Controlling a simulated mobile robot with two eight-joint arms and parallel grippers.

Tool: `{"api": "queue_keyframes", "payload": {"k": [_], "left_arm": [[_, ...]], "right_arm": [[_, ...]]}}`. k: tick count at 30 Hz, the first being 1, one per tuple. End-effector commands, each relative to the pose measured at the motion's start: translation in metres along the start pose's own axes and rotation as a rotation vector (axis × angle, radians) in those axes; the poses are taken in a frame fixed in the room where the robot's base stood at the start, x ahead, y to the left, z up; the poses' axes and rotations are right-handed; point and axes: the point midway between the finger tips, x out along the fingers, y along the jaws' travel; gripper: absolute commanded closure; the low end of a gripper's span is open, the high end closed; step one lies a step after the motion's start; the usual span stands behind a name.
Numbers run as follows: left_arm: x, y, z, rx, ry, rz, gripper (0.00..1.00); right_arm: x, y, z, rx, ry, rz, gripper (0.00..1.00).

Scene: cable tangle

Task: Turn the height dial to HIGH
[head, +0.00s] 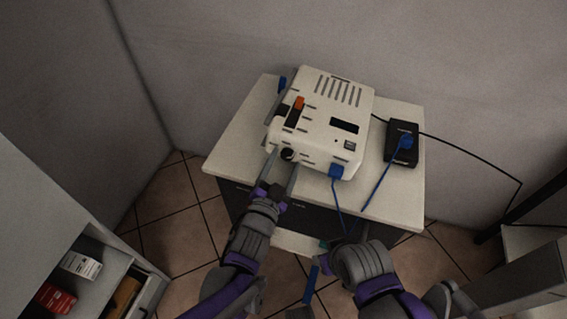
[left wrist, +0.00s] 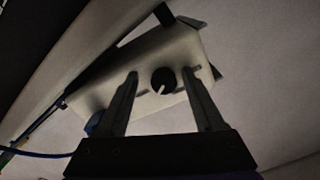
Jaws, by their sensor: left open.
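The height dial (head: 287,154) is a small round black knob on the near face of the white machine (head: 335,100). In the left wrist view the dial (left wrist: 163,81) shows a white pointer mark directed down and slightly left. My left gripper (head: 281,161) is open at that face. In the left wrist view its two fingers (left wrist: 162,73) stand one on each side of the dial, with a gap on both sides. I cannot read any HIGH label. My right arm (head: 363,262) is in front of the table at the right; its jaws are not clear.
The machine stands on a white table (head: 396,196). A blue plug (head: 337,172) is in its near right side, with a blue cable running to a black box (head: 402,142). An open shelf unit (head: 95,262) stands at lower left.

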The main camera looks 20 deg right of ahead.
Motion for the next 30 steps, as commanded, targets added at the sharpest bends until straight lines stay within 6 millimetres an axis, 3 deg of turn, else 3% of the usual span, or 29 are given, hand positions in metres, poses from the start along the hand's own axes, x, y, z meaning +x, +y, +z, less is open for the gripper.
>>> {"api": "queue_keyframes", "payload": {"k": [8,21,30], "left_arm": [[-0.013,-0.001,0.001,-0.001,-0.002,-0.001,0.31],[-0.094,0.0,0.0,0.0,0.0,-0.001,0.31],[-0.108,0.0,0.0,-0.001,0.001,0.0,0.31]], "right_arm": [[0.0,0.0,0.0,0.0,0.0,0.0,0.5],[0.001,0.0,0.001,0.0,-0.001,0.0,0.5],[0.002,0.0,0.001,0.0,-0.001,0.0,0.5]]}}
